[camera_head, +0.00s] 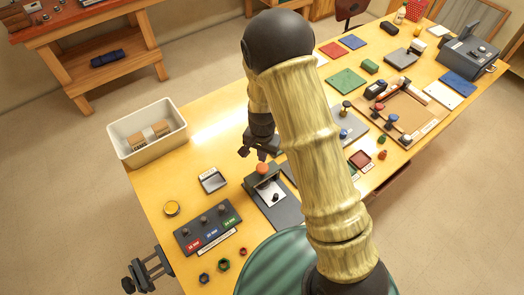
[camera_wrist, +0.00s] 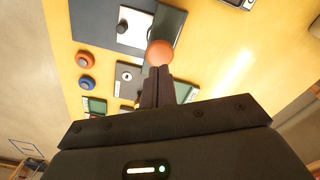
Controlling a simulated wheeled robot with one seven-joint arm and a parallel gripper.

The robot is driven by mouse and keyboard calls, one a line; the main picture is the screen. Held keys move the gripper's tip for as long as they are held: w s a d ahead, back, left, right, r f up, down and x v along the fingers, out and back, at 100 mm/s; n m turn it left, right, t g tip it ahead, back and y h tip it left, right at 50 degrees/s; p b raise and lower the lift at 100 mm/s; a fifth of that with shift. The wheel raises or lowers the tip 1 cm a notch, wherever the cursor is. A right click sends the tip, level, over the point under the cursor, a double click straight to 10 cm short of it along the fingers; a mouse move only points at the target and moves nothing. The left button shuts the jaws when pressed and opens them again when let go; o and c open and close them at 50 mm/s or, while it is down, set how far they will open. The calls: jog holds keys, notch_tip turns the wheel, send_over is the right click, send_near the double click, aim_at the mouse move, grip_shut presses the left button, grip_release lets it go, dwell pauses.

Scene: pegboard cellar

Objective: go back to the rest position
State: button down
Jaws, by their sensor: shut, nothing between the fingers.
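My gripper (camera_head: 260,149) is in the head view above the middle of the yellow workbench (camera_head: 150,185), partly behind my own arm. In the wrist view my gripper (camera_wrist: 157,72) shows its dark fingers together, with nothing between them. An orange ball-like knob (camera_head: 262,168) on a grey device stands just in front of the fingers. The orange knob (camera_wrist: 159,53) appears right at the fingertips in the wrist view; I cannot tell whether they touch.
A white bin (camera_head: 120,145) stands at the bench's back left. A switch panel (camera_head: 208,229) with red, blue and green labels is at the near left. A wooden tray (camera_head: 425,117) and a grey machine (camera_head: 468,55) are on the right. A vise (camera_head: 148,270) sits at the left edge.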

jog(key=shift+r, duration=0.1)
jog(key=s+d+r+n+t+b, duration=0.2)
jog(key=s+d+r+n+b, duration=0.2)
jog(key=s+d+r, duration=0.8)
jog(key=shift+s+d+r+n+t, duration=0.3)
jog(key=shift+d+r+n, duration=0.3)
jog(key=shift+d+r, duration=0.25)
